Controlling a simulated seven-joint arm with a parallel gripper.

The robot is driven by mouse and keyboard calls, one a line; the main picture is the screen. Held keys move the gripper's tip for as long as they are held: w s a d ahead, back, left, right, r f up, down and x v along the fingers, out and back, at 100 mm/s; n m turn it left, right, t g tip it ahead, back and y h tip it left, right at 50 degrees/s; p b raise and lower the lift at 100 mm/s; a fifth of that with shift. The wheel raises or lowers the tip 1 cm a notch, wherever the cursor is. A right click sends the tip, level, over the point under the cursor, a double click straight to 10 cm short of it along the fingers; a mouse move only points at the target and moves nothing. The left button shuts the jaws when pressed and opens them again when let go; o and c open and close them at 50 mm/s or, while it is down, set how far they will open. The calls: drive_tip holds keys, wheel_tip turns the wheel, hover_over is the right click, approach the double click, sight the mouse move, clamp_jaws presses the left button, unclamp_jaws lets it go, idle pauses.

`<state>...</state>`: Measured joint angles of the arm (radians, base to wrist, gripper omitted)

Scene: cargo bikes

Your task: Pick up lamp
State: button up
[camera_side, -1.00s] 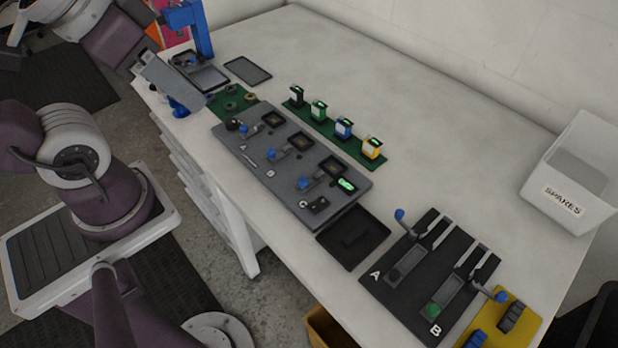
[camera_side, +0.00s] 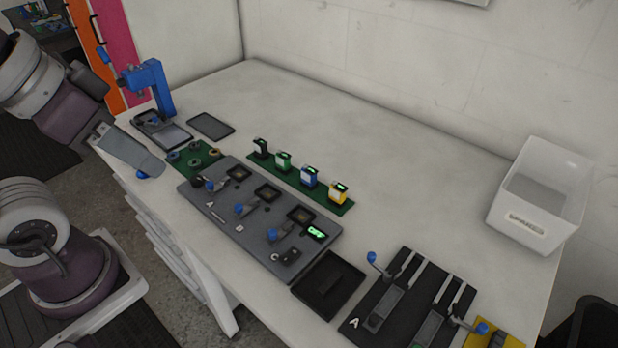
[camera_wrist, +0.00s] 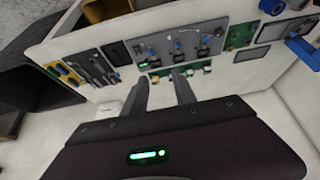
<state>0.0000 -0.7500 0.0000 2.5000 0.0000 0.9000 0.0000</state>
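Several small block-shaped units that look like lamps stand in a row on a green strip (camera_side: 325,200): a black one (camera_side: 262,149), a green and white one (camera_side: 283,161), a blue and white one (camera_side: 309,177) and a yellow one (camera_side: 338,193). I cannot tell which is the lamp meant. In the wrist view my gripper (camera_wrist: 160,77) has its two dark fingers apart with nothing between them; the strip appears beyond the fingertips, partly hidden by them. In the side view my arm's end (camera_side: 130,150) is at the left edge of the table, apart from the row.
A grey panel (camera_side: 222,214) with blue-handled clamps and a lit green display lies in front of the row. A black tray (camera_side: 328,286), a black A/B fixture (camera_side: 398,312), a white spares bin (camera_side: 540,200) and a blue stand (camera_side: 158,88) surround it. The table behind is clear.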

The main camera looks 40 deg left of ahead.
drive_tip(key=shift+o, duration=0.2)
drive_tip(key=o, duration=0.3)
drive_tip(key=shift+o, duration=0.2)
